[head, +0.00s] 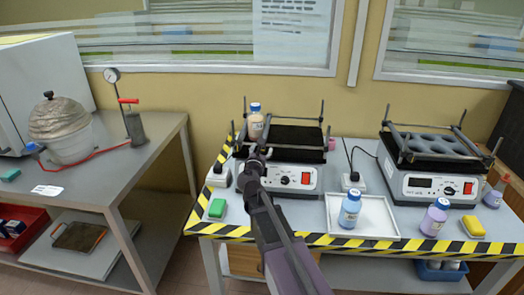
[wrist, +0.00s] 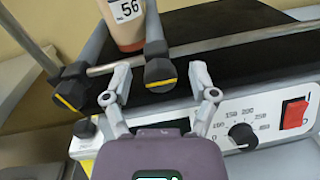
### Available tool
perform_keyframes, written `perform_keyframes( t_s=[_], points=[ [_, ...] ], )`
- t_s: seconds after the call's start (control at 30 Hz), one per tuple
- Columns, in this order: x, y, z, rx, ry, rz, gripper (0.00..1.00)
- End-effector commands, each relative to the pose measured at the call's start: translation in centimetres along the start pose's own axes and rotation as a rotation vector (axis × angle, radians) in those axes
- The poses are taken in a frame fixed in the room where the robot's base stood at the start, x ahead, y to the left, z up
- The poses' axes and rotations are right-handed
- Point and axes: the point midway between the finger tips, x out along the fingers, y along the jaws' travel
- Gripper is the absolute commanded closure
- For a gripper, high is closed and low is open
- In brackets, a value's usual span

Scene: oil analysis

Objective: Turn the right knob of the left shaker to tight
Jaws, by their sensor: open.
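The left shaker (head: 292,178) is a white box with a black platform and metal posts. A bottle with a blue cap (head: 255,122) stands upright at its left; its label reads 56 in the wrist view (wrist: 128,22). Two grey clamp arms flank the bottle, each ending in a black knob with a yellow mark. The right knob (wrist: 160,75) has its mark nearly level; the left knob (wrist: 72,90) has a slanted mark. My gripper (wrist: 160,72) is open, with one fingertip on each side of the right knob. I cannot tell whether they touch it.
A dial and red switch (wrist: 295,113) sit on the shaker front, right of my gripper. A white tray (head: 375,228) with a blue-capped bottle (head: 350,208) lies to the right. The right shaker (head: 433,187) stands beyond. A green sponge (head: 217,208) lies front left.

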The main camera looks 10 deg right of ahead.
Motion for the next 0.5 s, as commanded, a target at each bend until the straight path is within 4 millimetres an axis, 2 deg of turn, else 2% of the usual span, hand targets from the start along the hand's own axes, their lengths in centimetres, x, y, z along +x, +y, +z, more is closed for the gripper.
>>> perform_keyframes(
  t_s=[0.1,0.13,0.37,0.4,0.5],
  points=[
    [-0.03,0.0,0.0,0.0,0.0,0.0,0.25],
    [-0.03,0.0,0.0,0.0,0.0,0.0,0.28],
    [-0.03,0.01,0.0,0.0,0.0,0.0,0.97],
    [-0.02,0.01,0.0,0.0,0.0,0.0,1.0],
    [-0.01,0.02,0.0,0.0,0.0,0.0,1.0]
  ],
)
